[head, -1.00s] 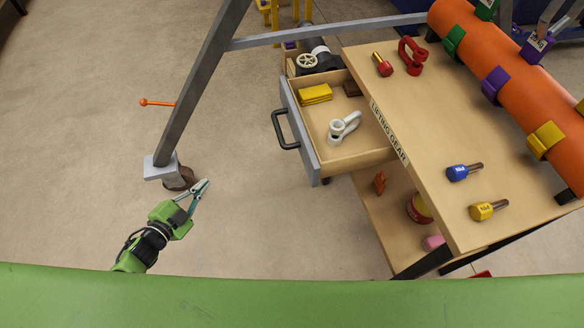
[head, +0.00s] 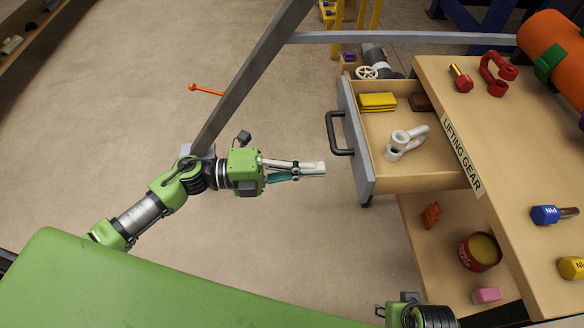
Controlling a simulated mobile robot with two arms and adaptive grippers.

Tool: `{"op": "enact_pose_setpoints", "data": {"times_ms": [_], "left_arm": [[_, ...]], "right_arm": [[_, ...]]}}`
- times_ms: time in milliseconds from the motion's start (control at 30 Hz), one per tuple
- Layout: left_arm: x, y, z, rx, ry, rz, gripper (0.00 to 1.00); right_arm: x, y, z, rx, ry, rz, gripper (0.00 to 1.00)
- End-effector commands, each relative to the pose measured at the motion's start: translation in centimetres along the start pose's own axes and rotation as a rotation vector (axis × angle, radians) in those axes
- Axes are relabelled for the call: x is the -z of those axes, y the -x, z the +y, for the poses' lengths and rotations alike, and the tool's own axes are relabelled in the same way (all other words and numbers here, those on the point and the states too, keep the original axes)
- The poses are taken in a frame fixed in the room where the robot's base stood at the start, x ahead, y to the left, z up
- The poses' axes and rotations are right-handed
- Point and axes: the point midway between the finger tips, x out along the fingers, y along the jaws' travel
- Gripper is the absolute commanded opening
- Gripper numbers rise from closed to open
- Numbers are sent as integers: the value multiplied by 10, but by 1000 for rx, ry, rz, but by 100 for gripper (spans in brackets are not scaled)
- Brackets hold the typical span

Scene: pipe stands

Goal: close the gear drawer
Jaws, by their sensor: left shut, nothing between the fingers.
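The gear drawer (head: 362,165) stands pulled out to the left from under the bench top marked LIFTING GEAR (head: 462,155). Its grey front carries a dark handle (head: 334,133). Inside lie a yellow block (head: 378,102), a brown block (head: 421,102) and a pale shackle (head: 405,142). My left gripper (head: 322,168) is shut and empty. It points right toward the lower part of the drawer front, a short gap away and not visibly touching. Of my right arm, only a green and black part shows at the bottom edge; its fingers are out of view.
A grey slanted stand leg (head: 255,78) rises behind my left arm, with an orange-tipped rod (head: 205,90). The lower shelf holds a red tin (head: 479,252), an orange piece (head: 431,214) and a pink block (head: 486,295).

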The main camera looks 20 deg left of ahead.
Motion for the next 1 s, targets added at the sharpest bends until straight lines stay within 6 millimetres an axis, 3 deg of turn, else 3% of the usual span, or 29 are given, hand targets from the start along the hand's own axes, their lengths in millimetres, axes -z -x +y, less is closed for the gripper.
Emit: {"op": "enact_pose_setpoints", "data": {"times_ms": [100, 333, 1000], "left_arm": [[-1, -26, -1, 3, -1, -1, 0], [-1, -57, 0, 1, 0, -1, 0], [-1, -72, -1, 1, 1, -2, 0]], "right_arm": [[0, -2, 0, 0, 0, -1, 41], [-1, -2, 0, 1, 0, -1, 41], [1, -1, -1, 1, 0, 6, 41]]}}
